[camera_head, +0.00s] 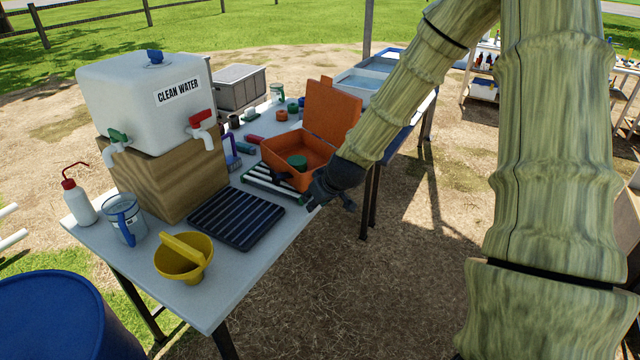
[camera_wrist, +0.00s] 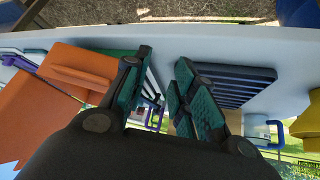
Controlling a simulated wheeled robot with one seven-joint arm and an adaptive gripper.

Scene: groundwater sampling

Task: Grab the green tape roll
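A small round green item (camera_head: 297,161), which looks like a roll of tape, sits at the open orange case (camera_head: 282,156) on the table. More small green rolls (camera_head: 293,107) stand farther back on the table; I cannot tell for sure which of the green items is tape. My gripper (camera_head: 325,192) is at the table's front edge, just right of the orange case and in front of it. In the wrist view my gripper (camera_wrist: 164,78) has its two green-padded fingers apart with nothing held between them. The wrist view shows the orange case (camera_wrist: 40,105) at left, but no green roll clearly.
A green-framed slatted rack (camera_head: 262,190) lies beside the orange case. Open ground lies right of the table.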

